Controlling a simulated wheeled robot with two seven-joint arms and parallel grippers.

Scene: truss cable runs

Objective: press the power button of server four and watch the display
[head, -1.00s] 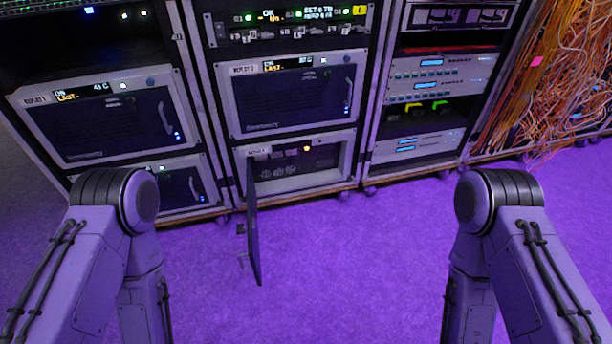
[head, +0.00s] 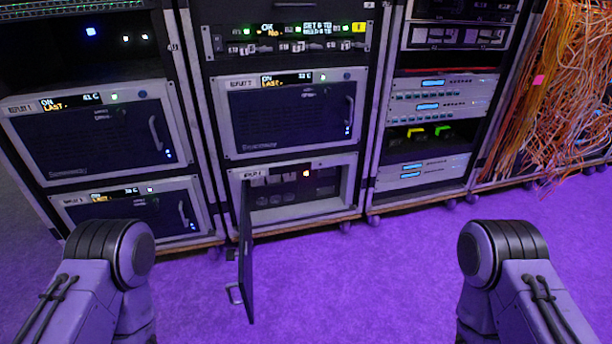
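The server with a label that seems to read Replay 4 (head: 252,174) sits at the bottom of the middle rack. No lit display text can be made out on this server. Both my forearms reach in from the bottom corners, but neither gripper is in view.
Replay 2 (head: 290,118) above and two servers in the left rack (head: 90,130) have shut doors and lit displays. The right rack (head: 440,100) holds several lit units. Orange cables (head: 560,90) hang at the far right.

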